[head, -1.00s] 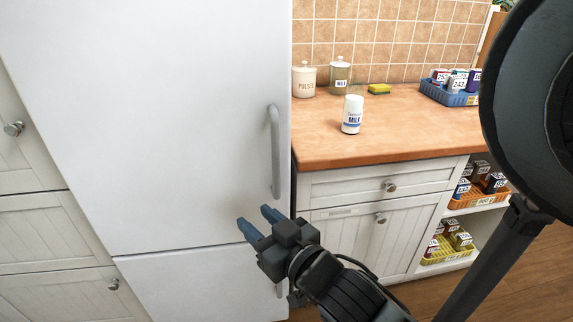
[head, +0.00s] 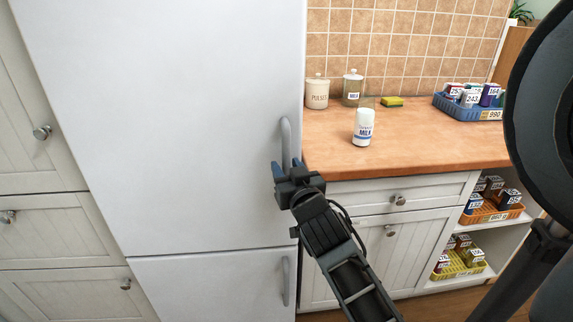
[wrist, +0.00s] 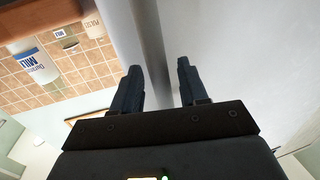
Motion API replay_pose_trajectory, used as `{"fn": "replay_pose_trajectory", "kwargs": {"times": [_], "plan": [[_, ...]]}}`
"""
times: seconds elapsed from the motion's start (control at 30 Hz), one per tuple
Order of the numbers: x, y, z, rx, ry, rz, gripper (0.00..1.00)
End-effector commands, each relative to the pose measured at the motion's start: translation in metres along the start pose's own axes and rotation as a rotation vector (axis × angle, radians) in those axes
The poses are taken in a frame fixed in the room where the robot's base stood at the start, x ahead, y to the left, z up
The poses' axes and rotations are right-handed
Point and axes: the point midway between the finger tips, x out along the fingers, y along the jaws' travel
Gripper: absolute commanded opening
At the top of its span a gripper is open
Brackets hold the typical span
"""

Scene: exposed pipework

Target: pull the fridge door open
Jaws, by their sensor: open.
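The white fridge door (head: 190,120) is closed, flush above a lower door (head: 215,285). Its upright grey handle (head: 286,130) is near the right edge of the door. My gripper (head: 287,166) is open at the lower part of this handle, with one finger on each side of it as far as the head view shows. In the wrist view my open gripper (wrist: 157,68) has a grey bar, which looks like the handle (wrist: 150,40), running between the fingers. My fingers hide the handle's lower end. I cannot tell whether they touch it.
A wooden counter (head: 420,140) with a milk bottle (head: 363,127) and a blue tray (head: 465,110) stands right of the fridge. Drawers (head: 50,230) with knobs are on the left. Shelves with an orange basket (head: 490,212) and a yellow one (head: 462,266) are at the lower right.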

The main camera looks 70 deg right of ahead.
Motion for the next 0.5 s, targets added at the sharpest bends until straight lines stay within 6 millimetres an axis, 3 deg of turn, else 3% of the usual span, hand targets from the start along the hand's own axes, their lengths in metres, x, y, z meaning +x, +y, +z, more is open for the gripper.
{"fn": "replay_pose_trajectory", "kwargs": {"times": [0.37, 0.5], "plan": [[0.0074, -0.0002, 0.0004, 0.0, 0.0, -0.001, 0.43], [0.0073, -0.0003, 0.0004, 0.0, -0.001, -0.001, 0.32]]}}
